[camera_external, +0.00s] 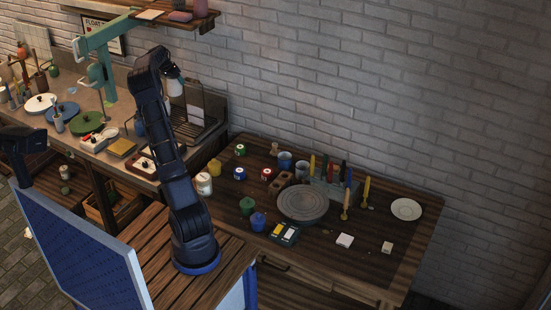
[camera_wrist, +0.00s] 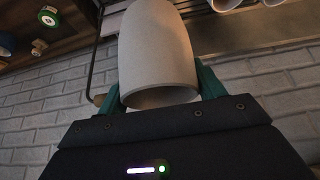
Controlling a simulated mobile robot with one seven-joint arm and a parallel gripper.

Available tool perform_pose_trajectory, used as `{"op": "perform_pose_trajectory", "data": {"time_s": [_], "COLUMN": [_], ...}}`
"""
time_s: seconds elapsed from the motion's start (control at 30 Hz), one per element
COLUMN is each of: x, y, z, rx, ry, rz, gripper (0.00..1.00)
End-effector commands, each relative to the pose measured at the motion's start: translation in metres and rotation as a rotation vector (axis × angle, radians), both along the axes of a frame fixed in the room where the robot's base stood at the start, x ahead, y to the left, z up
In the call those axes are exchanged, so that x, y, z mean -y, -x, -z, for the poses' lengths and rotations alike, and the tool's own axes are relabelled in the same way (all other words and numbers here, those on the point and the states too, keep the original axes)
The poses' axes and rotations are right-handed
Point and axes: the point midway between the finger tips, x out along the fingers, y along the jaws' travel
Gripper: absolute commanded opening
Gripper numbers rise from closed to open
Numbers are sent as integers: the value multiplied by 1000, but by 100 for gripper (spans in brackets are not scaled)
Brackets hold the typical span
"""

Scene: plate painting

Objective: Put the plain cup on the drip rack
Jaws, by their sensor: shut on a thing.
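The plain cup (camera_wrist: 155,50) is pale grey and unmarked. It fills the middle of the wrist view, between the two green fingers of my gripper (camera_wrist: 160,88), which is shut on it. In the external view the cup (camera_external: 175,87) hangs high, at the end of my raised arm, and my gripper is partly hidden there. The drip rack (camera_external: 212,128) is a dark wire frame over a tray on the back bench, just right of my arm and below the cup. A slatted part of the rack (camera_wrist: 240,36) shows at the wrist view's upper right. The cup appears clear of it.
Pale vessels (camera_wrist: 222,4) show at the wrist view's top edge, by the rack. A green stand (camera_external: 105,65) rises left of my arm. The right table holds paint jars (camera_external: 204,184), a grey turntable (camera_external: 302,204) and a white plate (camera_external: 406,209). A brick wall stands behind.

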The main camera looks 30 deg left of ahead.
Motion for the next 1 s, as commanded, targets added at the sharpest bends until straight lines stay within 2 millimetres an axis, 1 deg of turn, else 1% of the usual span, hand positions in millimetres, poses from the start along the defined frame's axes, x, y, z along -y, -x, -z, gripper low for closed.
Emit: {"op": "perform_pose_trajectory", "data": {"time_s": [0.03,0.1,0.3,0.5,0.67,0.77,0.83,1.0], "x": [-5,-10,-22,-32,-36,-37,-37,-37], "y": [-6,-11,-22,-27,-27,-27,-27,-27], "z": [-7,-17,-42,-65,-76,-75,-66,-32], "rx": [3,3,10,22,31,33,32,32], "ry": [1,3,4,6,4,5,6,7], "rz": [31,78,209,330,393,409,413,413], "gripper": [37,37,37,37,37,37,37,37]}}
